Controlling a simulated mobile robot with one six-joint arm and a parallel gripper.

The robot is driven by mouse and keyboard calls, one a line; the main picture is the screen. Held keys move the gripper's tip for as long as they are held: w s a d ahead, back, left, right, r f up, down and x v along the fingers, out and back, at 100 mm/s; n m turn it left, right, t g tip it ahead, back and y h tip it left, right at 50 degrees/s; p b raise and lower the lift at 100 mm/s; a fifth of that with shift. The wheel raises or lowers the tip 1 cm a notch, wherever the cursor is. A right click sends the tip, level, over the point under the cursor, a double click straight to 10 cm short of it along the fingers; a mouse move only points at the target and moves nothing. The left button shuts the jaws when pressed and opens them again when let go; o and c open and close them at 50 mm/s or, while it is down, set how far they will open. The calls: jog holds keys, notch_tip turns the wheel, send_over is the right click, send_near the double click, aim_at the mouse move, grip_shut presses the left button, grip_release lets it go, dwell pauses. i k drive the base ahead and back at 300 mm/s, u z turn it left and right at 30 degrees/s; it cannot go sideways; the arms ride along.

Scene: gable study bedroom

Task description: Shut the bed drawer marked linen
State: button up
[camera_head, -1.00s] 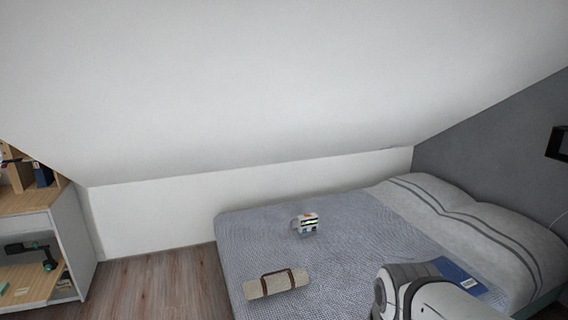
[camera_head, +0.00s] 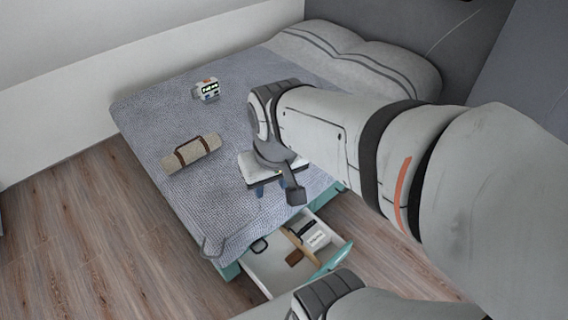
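A drawer (camera_head: 262,272) stands pulled out from the near side of the bed, low over the floor. It has white inner walls and a teal front (camera_head: 334,258); no linen marking can be read on it from here. My arm's forearm partly covers its near end. My gripper (camera_head: 271,189) hangs above the bed's near edge, up and left of the drawer in the picture. Its two bluish fingertips are apart with nothing visible between them. It looks clear of the drawer front.
The drawer holds a white box (camera_head: 316,236), a brown item (camera_head: 294,257) and a wooden divider. On the bed (camera_head: 150,128) lie a strapped beige roll (camera_head: 190,154) and a small white device with a display (camera_head: 207,90). Wooden floor (camera_head: 80,225) is clear at left.

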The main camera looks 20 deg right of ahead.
aim_at(269, 269)
jog(key=u, duration=0.05)
jog(key=k, duration=1.85)
jog(key=z, duration=0.4)
jog(key=i, duration=1)
jog(key=z, duration=0.1)
